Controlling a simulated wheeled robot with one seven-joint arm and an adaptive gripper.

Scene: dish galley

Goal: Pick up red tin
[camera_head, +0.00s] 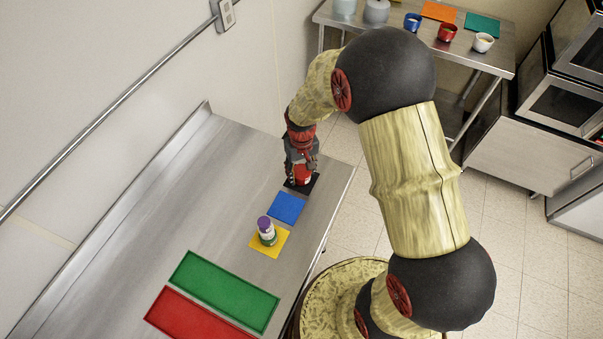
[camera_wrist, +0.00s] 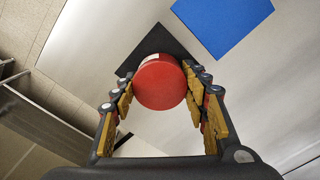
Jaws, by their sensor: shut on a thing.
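The red tin (camera_wrist: 160,82) is seen from above in the wrist view, between the two fingers of my gripper (camera_wrist: 162,100). It also shows in the head view as a small red cylinder (camera_head: 303,177) under my gripper (camera_head: 300,170). My gripper is shut on the tin near the far right end of the steel counter (camera_head: 160,190). A black square mat (camera_wrist: 178,42) lies below the tin. I cannot tell whether the tin touches the mat or is slightly above it.
A blue mat (camera_head: 286,208) lies beside the black one. A purple-lidded tin (camera_head: 266,231) stands on a yellow mat (camera_head: 284,240). Green (camera_head: 225,290) and red (camera_head: 195,318) trays lie nearer. A back table (camera_head: 495,60) holds several cups. The counter's left side is clear.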

